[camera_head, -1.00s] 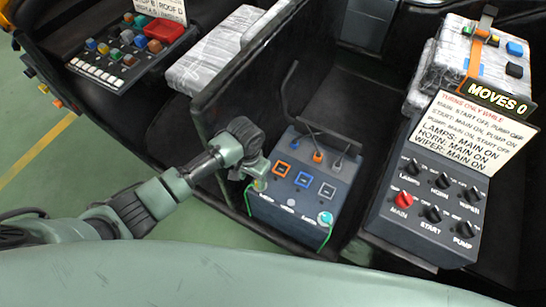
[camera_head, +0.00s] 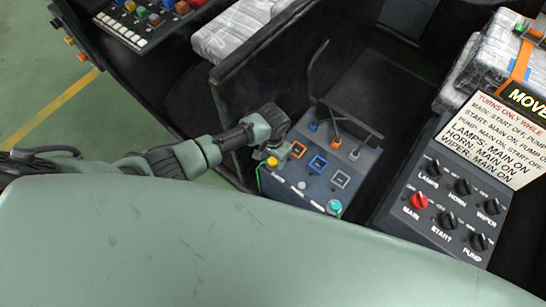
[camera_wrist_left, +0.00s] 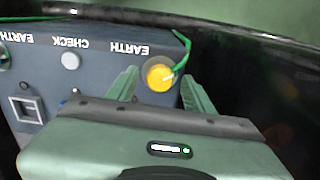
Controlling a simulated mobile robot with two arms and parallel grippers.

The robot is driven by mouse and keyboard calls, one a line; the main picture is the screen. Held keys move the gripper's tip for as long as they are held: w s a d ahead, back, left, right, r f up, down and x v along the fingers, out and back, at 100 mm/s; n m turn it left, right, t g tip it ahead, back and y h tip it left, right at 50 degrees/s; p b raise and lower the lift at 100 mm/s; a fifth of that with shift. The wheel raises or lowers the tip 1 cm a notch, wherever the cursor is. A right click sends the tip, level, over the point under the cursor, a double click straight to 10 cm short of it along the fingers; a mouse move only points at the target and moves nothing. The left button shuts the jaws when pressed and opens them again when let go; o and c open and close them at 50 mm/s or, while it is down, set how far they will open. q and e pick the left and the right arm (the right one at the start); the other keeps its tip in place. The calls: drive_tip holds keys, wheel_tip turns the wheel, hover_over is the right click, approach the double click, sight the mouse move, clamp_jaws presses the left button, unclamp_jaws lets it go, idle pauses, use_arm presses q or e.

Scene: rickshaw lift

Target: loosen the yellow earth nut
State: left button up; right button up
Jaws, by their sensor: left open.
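The yellow earth nut (camera_head: 272,162) is a round knob at the left front corner of the dark grey box (camera_head: 300,190). In the left wrist view the yellow nut (camera_wrist_left: 158,78) has a pale line on its face, and a green wire runs from it. My left gripper (camera_wrist_left: 161,84) is open, with one green finger on each side of the nut. Whether the fingers touch it is unclear. In the head view my left gripper (camera_head: 274,152) reaches the nut from the left, and its fingers are hard to make out. My right gripper is not in view.
A teal knob (camera_head: 334,206) sits at the box's right front corner. Orange, blue and white framed squares and small levers are on the box. A switch panel (camera_head: 445,205) with a red MAIN knob stands to the right. A dark partition (camera_head: 255,85) rises behind my arm.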

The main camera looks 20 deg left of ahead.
use_arm(q)
clamp_jaws()
drive_tip(key=shift+d+r+n+p, duration=0.1)
drive_tip(key=shift+r+n+p, duration=0.05)
drive_tip(key=shift+n+p, duration=0.95)
drive_tip(key=n+p, duration=0.2)
drive_tip(key=n, duration=0.1)
drive_tip(key=shift+n, duration=0.3)
drive_tip(key=n+p, duration=0.1)
drive_tip(key=n, duration=0.2)
drive_tip(key=shift+p, duration=0.35)
drive_tip(key=shift+n+p, duration=0.5)
drive_tip(key=shift+n, duration=1.4)
